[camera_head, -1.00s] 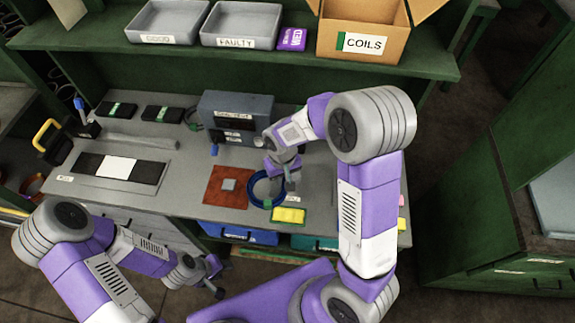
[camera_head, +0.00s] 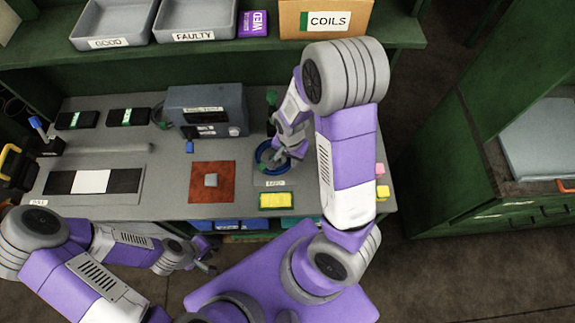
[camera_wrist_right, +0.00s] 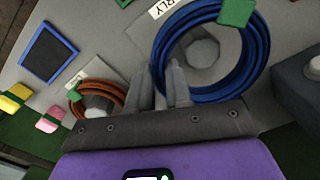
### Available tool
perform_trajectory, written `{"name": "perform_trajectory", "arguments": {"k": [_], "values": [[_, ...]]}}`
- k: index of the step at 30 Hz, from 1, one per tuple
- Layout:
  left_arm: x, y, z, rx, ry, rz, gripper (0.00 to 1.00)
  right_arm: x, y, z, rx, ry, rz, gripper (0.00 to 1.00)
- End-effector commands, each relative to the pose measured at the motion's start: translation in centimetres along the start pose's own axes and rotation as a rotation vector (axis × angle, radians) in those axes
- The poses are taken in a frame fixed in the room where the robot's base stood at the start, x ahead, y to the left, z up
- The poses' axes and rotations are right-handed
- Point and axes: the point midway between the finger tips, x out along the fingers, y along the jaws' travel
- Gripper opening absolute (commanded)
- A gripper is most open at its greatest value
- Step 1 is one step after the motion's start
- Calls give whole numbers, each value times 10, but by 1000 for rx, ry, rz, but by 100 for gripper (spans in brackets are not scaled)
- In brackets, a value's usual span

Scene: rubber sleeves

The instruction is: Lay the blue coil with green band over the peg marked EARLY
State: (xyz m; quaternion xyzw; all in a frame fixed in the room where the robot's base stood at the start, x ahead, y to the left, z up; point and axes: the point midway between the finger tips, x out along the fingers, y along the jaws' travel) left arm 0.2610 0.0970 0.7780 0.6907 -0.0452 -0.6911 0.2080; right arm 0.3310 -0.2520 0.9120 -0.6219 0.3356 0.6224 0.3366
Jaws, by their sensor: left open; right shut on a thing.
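The blue coil (camera_head: 264,163) is held at the back of the label marked EARLY (camera_head: 275,183) on the bench. In the right wrist view the blue coil (camera_wrist_right: 255,70) carries a green band (camera_wrist_right: 235,12), and a grey round peg (camera_wrist_right: 201,52) shows inside its ring. I cannot tell whether the coil rests on the bench or hangs above it. My right gripper (camera_wrist_right: 165,82) is shut on the coil's near-left side; it also shows in the head view (camera_head: 284,160). My left gripper (camera_head: 210,267) is open and empty in front of the bench.
An orange coil (camera_wrist_right: 112,92) surrounds another peg in the right wrist view. A grey instrument box (camera_head: 207,108) stands behind left of the blue coil. Trays and the COILS box (camera_head: 325,18) are above.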

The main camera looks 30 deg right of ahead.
Motion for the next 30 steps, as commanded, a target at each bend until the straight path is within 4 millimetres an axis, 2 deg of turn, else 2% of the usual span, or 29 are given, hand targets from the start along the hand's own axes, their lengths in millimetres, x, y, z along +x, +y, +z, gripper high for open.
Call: {"name": "perform_trajectory", "arguments": {"k": [7,13,25,26,27,30], "values": [[6,-2,0,0,0,0,43,18,-1,-1,-1,1,-2,0],[13,-5,-1,0,0,0,43,45,-1,0,-2,1,-1,0],[15,-6,-1,0,0,0,43,50,-1,-1,-3,2,-3,0],[14,-5,-1,0,0,0,43,49,0,0,-3,1,-1,24],[14,-5,-1,0,0,0,43,49,0,0,-3,1,-1,30],[14,-5,-1,0,0,0,43,48,0,0,-3,1,-1,30]]}}
